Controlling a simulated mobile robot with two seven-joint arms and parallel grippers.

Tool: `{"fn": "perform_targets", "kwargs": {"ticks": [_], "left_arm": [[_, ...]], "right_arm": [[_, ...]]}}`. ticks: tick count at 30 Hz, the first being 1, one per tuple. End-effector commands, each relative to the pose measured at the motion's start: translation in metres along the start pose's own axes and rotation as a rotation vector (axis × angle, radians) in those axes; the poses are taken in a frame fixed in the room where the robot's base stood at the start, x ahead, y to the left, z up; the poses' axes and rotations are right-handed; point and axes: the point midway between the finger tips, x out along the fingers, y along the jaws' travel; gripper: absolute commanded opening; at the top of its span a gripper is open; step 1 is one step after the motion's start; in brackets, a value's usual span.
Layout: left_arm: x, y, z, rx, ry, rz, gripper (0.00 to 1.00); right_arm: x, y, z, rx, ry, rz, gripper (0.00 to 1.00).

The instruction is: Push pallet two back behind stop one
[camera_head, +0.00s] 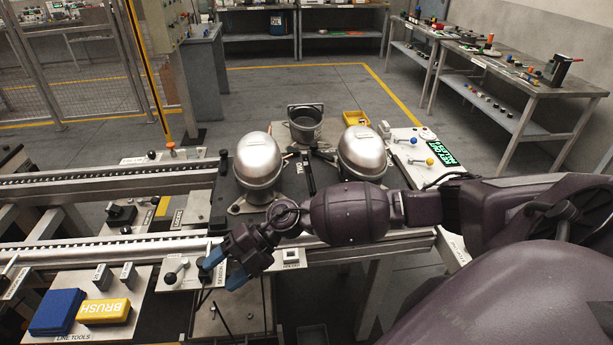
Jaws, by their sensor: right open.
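A dark pallet (224,192) sits at the right end of the roller line and carries two silver compressor domes, the left one (259,160) and the right one (362,152). My right arm reaches across the front of the pallet from the right. My right gripper (223,268) is open at the front rail, left of and in front of the pallet, beside a small plate with a black-knobbed lever (171,277). I cannot tell whether it touches the lever plate. I cannot tell which fitting is stop one. My left gripper is not in view.
The roller rails (110,249) run left from the pallet. A tool plate with a blue block (57,312) and a yellow brush (104,311) lies front left. A button panel (422,150) with a green display stands right of the pallet. Floor behind is clear.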

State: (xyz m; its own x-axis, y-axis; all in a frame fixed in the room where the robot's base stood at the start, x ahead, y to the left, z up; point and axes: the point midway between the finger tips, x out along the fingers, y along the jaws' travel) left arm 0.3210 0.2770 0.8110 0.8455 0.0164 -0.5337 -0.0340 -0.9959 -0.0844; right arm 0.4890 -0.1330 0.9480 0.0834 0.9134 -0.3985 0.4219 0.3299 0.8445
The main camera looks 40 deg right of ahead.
Motion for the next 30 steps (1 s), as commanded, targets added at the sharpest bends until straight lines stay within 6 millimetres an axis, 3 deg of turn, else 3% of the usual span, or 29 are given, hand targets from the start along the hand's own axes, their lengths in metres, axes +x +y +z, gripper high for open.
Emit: {"fn": "perform_targets", "kwargs": {"ticks": [5,12,15,18,23,30], "left_arm": [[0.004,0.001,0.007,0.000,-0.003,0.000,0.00],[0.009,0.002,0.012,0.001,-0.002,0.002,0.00],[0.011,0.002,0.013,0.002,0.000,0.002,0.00],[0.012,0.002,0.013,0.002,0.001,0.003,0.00],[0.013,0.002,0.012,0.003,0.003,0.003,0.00],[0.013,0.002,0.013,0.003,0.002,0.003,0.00]], "right_arm": [[-0.060,-0.018,0.045,-0.123,-0.042,-0.379,0.62],[-0.181,-0.021,0.102,-0.161,-0.215,-0.837,0.62],[-0.224,-0.016,0.115,-0.146,-0.289,-0.965,0.62],[-0.254,-0.012,0.121,-0.131,-0.343,-1.044,0.62],[-0.274,-0.010,0.125,-0.117,-0.380,-1.098,0.62],[-0.265,-0.030,0.134,-0.115,-0.380,-1.101,0.62]]}}
